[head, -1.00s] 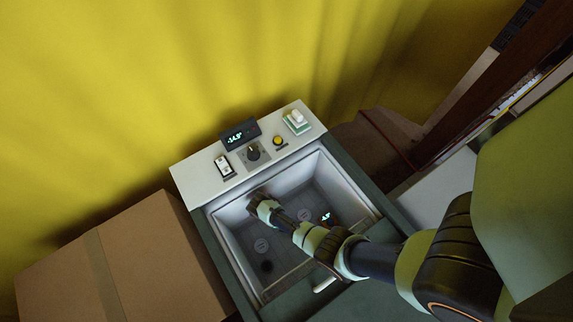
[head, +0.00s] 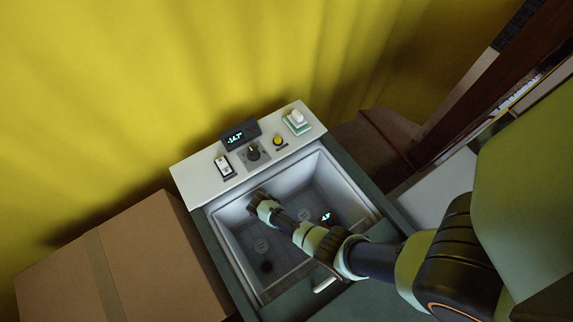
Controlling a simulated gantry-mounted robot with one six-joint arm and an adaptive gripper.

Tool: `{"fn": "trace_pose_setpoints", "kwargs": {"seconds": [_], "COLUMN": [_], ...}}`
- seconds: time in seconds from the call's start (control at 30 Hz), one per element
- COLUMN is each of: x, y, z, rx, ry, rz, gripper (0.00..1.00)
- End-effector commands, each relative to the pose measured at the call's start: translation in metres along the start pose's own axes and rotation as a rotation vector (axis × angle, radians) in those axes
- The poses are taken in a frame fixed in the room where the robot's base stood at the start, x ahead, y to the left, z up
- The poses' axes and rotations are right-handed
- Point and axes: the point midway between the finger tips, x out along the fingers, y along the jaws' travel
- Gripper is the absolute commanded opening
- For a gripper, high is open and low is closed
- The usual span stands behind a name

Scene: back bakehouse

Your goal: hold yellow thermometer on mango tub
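My arm reaches down into an open-topped chest, and its dark end, my gripper (head: 256,203), is near the inner back-left wall. The fingers are too small and dark to make out, and I cannot see whether they hold anything. A small lit readout (head: 326,217) with pale green digits shows low in the chest, right of my arm. It may belong to a thermometer, but no yellow body can be made out.
The chest rim (head: 357,184) surrounds the well closely. Its back panel carries a display (head: 239,134), a dial (head: 253,152), a white switch (head: 224,166), a yellow button (head: 278,141) and a green-and-white block (head: 297,122). A cardboard box (head: 150,255) stands at left.

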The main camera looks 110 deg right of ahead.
Motion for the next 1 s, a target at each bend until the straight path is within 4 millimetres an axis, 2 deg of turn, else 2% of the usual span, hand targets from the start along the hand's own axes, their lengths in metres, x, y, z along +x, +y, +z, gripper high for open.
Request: {"fn": "trace_pose_setpoints", "kwargs": {"seconds": [0.47,1.0], "x": [-0.002,-0.048], "y": [0.000,0.000], "z": [-0.001,-0.020], "rx": [0.000,0.000], "ry": [0.000,0.000], "rz": [0.000,0.000], "gripper": [0.01,0.01]}}
